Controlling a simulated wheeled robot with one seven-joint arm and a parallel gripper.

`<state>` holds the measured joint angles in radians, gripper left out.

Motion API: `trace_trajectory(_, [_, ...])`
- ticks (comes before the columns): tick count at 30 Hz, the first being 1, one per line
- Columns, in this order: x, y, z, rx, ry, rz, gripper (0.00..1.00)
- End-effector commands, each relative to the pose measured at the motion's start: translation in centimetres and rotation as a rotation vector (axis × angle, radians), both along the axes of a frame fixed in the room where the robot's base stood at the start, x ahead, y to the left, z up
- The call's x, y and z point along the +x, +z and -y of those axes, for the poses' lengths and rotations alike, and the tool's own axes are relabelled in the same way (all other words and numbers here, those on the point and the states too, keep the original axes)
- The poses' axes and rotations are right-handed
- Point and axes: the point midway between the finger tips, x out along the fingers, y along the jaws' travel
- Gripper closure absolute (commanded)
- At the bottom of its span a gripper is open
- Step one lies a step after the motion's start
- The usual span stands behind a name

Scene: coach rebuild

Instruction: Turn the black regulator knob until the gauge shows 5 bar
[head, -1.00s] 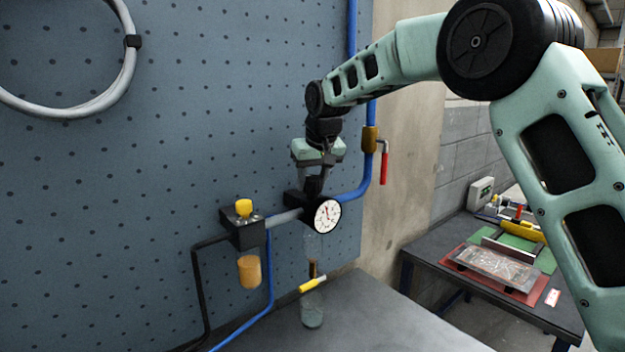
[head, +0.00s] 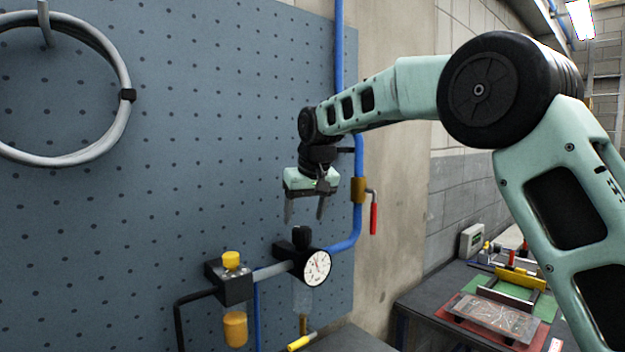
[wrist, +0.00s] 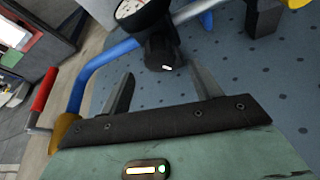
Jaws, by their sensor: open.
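The black regulator knob (head: 301,236) stands upright on top of the regulator body on the pegboard. The knob also shows in the wrist view (wrist: 162,52), beyond my fingertips. The round white gauge (head: 317,268) faces the front right of the regulator; its scale and needle are too small to read surely. Its dial is partly cut off at the top of the wrist view (wrist: 130,8). My gripper (head: 305,218) is open and empty, pointing down just above the knob, with its fingers apart from it.
A lubricator with a yellow cap (head: 231,260) is left of the regulator. A blue pipe (head: 357,215) with a red-handled valve (head: 373,218) runs on the right. A grey hose coil (head: 125,70) hangs at upper left. A workbench (head: 415,300) with tools stands at right.

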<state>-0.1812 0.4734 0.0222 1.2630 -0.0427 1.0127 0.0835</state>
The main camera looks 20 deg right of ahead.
Motion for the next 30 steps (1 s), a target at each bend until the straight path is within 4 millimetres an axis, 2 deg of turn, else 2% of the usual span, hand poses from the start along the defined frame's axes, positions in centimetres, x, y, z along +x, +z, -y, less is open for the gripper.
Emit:
trace_trajectory(9, [-2.8,6.9,0.4,0.001,0.000,0.004,0.37])
trace_trajectory(15, [-4.1,9.9,0.5,0.000,0.000,0.002,0.37])
trace_trajectory(21, [-4.6,11.1,0.6,0.000,0.000,0.001,0.37])
trace_trajectory(30, [-4.6,11.2,0.6,0.000,0.000,0.000,0.37])
